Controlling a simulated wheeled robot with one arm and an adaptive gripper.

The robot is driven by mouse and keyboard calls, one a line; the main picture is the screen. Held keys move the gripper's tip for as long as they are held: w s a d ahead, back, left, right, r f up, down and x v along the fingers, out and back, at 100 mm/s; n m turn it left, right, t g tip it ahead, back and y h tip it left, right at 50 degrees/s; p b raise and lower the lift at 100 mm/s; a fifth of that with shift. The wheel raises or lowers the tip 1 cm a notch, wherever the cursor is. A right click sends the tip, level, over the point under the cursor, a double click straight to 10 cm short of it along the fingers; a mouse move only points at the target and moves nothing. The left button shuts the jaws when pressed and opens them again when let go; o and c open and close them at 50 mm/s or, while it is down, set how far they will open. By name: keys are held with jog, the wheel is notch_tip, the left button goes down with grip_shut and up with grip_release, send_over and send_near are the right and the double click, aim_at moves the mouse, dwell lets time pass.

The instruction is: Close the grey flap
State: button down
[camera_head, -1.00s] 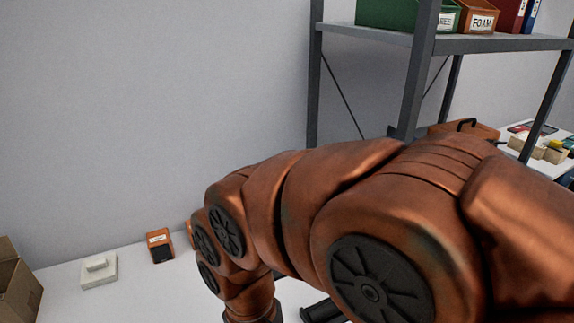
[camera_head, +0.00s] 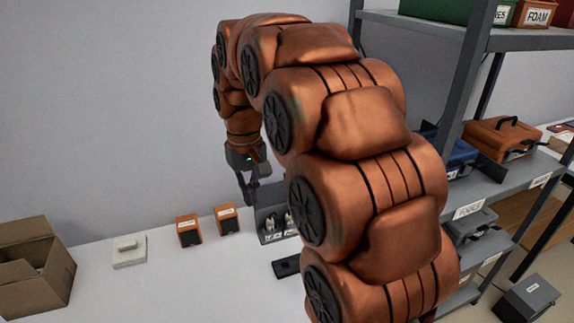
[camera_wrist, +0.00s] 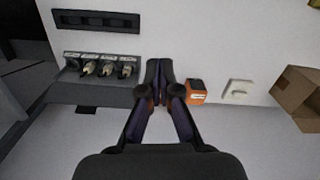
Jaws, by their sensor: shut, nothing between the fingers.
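The grey flap (camera_head: 267,194) appears to be the panel standing open behind a row of plugs on a small grey unit (camera_head: 272,238). My arm hides its right side. In the wrist view, the flap (camera_wrist: 95,94) is left of my gripper, with the plugs (camera_wrist: 106,69) beyond it. My gripper (camera_head: 249,199) is shut and empty, pointing down just left of the flap in the head view. In the wrist view, my gripper's fingertips (camera_wrist: 159,66) are close together near the unit's right end. I cannot tell whether they touch it.
Two orange boxes (camera_head: 188,230) (camera_head: 227,219) stand left of the unit. A white block (camera_head: 129,251) and an open cardboard box (camera_head: 36,268) are farther left. A black strip (camera_head: 287,267) lies in front. Grey shelving (camera_head: 462,92) is at right.

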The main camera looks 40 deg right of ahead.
jog(key=w+d+m+t+p, duration=0.1)
jog(key=w+d+p, duration=0.1)
jog(key=w+d, duration=1.7)
jog(key=w+d+f, duration=0.4)
jog(key=d, duration=0.1)
notch_tip(320, 180, down, 9)
jog(key=s+p, duration=0.2)
jog(key=p, duration=0.1)
jog(key=shift+s+f+m+t+p, duration=0.15)
jog(key=shift+s+m+t+p, duration=0.25)
